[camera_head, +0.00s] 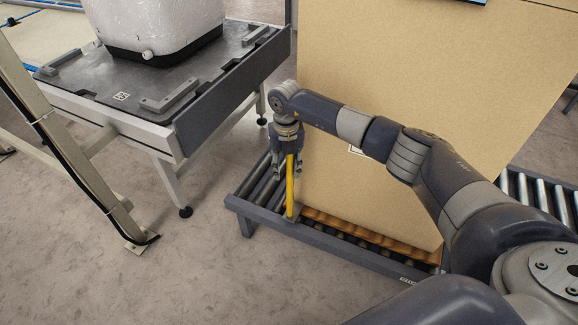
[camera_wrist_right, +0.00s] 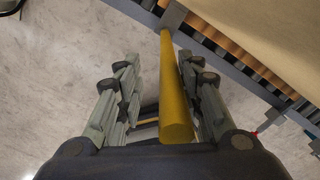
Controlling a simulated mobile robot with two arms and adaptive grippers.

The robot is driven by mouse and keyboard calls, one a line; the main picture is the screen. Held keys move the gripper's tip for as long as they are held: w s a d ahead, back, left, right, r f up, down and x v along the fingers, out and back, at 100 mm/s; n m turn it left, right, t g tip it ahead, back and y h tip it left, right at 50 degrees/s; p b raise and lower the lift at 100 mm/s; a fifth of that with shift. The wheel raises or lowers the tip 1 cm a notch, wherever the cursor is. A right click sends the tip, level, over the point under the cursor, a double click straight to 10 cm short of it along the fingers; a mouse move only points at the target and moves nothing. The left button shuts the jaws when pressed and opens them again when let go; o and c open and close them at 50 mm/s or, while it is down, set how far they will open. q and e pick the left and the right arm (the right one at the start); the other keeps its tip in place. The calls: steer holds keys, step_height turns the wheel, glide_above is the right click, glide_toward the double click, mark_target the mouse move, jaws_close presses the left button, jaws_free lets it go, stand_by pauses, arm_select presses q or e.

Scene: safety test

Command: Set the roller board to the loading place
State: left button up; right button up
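A low roller board (camera_head: 350,256) with dark rollers in a blue-grey frame stands on the floor at centre right. A big cardboard box (camera_head: 400,90) stands over it on a brown slatted base (camera_head: 365,236). An upright yellow bar (camera_head: 290,185) rises from a small grey plate at the board's near left edge. My right gripper (camera_head: 288,170) points down at the bar's top. In the right wrist view the yellow bar (camera_wrist_right: 174,95) runs between the parted fingers, with a gap on its left side; contact on its right side is unclear. My left gripper is out of view.
A table (camera_head: 205,75) with a dark top carries a white container (camera_head: 155,20) at upper left. A beige slanted post (camera_head: 60,130) stands at the left. More rollers (camera_head: 535,195) show right of the box. The floor in front is clear.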

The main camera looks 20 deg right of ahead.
steer(key=shift+w+d, duration=0.1)
steer(key=shift+d, duration=0.3)
step_height(320, 180, up, 12)
steer(key=shift+r, duration=0.1)
stand_by(0.3)
stand_by(0.4)
